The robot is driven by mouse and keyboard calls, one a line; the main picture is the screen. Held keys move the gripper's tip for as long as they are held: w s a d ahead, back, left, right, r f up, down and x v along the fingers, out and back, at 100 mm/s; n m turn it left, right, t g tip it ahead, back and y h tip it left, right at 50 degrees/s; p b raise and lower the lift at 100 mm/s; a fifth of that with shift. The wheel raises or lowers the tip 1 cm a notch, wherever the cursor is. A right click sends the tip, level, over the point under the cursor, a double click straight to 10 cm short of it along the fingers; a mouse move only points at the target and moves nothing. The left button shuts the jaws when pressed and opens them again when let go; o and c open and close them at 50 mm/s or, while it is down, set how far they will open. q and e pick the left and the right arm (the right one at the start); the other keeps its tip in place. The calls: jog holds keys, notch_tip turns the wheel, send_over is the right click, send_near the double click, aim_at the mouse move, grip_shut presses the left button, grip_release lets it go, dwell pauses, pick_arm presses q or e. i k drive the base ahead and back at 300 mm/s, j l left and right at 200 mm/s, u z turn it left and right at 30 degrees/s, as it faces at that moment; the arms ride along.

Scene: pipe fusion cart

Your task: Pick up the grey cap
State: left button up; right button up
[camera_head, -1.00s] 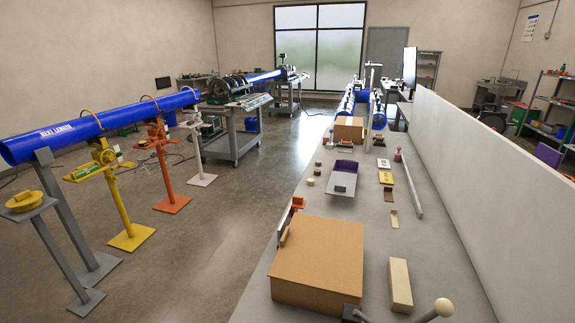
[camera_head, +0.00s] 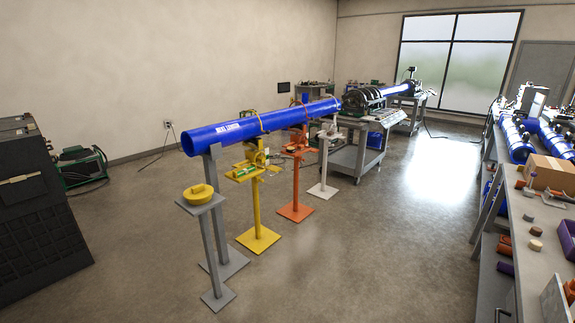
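A small round grey piece (camera_head: 528,217), which may be the grey cap, sits on the grey workbench (camera_head: 548,208) at the right. A small brown round piece (camera_head: 536,231) and a tan round piece (camera_head: 535,245) lie near it, in a row along the bench's left side. They are too small to make out in detail. Neither of my grippers is in view.
A blue pipe (camera_head: 255,127) rests on stands, with a yellow cap (camera_head: 199,193) on a grey stand at its near end. A dark cabinet (camera_head: 40,220) is at the left. A cardboard box (camera_head: 550,173) is on the bench.

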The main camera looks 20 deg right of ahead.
aim_at(529, 217)
jog(key=i+z, duration=0.65)
jog(key=z, duration=0.15)
jog(key=i+j+z, duration=0.2)
jog(key=z, duration=0.15)
jog(key=i, duration=0.1)
